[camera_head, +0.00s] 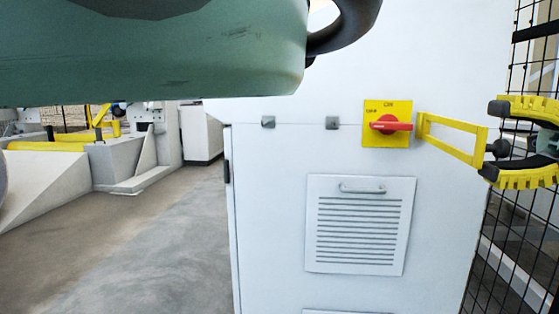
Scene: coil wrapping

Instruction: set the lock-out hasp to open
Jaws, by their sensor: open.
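The lock-out hasp (450,138) is a yellow open frame. It sticks out to the right from beside the yellow switch plate (372,108) on the white cabinet, roughly level with the red rotary handle (391,125), which lies horizontal. My gripper (498,128) is at the right, with curved yellow fingers and dark tips spread apart, one above the other. It is open and holds nothing. The lower tip appears close to the hasp's right end; I cannot tell whether they touch.
The white cabinet (270,200) has a louvred panel (360,226) with a small handle below the switch. A black mesh fence (505,225) stands at the right, behind my gripper. Clear grey floor (150,250) lies to the left. My green arm covers the top left.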

